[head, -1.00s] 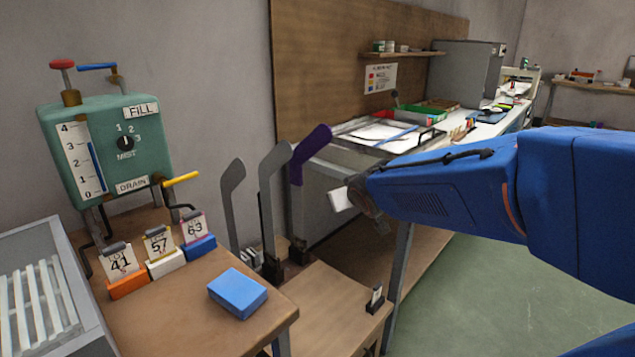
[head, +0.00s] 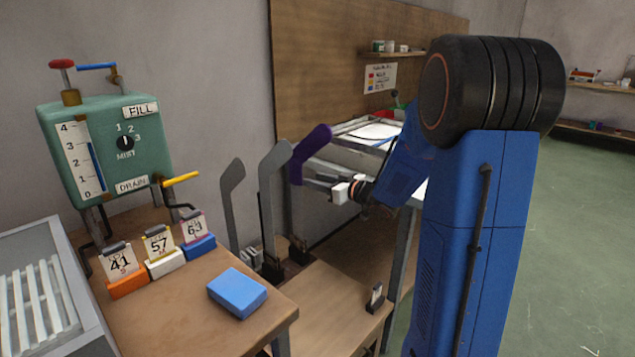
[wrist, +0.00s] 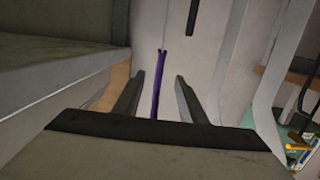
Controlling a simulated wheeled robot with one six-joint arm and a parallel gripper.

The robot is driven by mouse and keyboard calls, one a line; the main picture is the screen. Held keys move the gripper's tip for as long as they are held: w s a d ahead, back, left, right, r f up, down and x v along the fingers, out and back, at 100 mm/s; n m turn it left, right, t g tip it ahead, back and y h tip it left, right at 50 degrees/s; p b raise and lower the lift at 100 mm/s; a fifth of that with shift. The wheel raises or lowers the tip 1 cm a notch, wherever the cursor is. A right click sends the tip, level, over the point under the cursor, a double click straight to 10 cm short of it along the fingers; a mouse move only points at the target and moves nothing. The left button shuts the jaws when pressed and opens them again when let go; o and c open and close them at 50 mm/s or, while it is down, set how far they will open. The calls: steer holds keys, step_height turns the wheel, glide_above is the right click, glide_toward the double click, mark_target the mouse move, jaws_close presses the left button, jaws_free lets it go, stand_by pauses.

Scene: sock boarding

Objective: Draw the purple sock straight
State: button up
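The purple sock (head: 313,148) is on the rightmost of three upright foot-shaped boards in the head view. It covers the toe and the upper leg part, ending near my gripper's height. In the wrist view the purple sock (wrist: 159,88) shows as a thin, edge-on strip. My gripper (head: 312,182) points left towards the sock's lower part from the right. In the wrist view my gripper (wrist: 159,76) has its fingers apart, one on each side of the strip.
Two bare grey boards (head: 231,200) (head: 272,190) stand left of the sock. A low wooden table (head: 325,305) is below my gripper. A nearer table holds a blue block (head: 238,293) and numbered cards. A green tank (head: 105,150) stands at left.

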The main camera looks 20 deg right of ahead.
mark_target(302, 177)
steer(key=shift+x, duration=4.45)
jaws_close()
steer(key=shift+f, duration=0.1)
jaws_free()
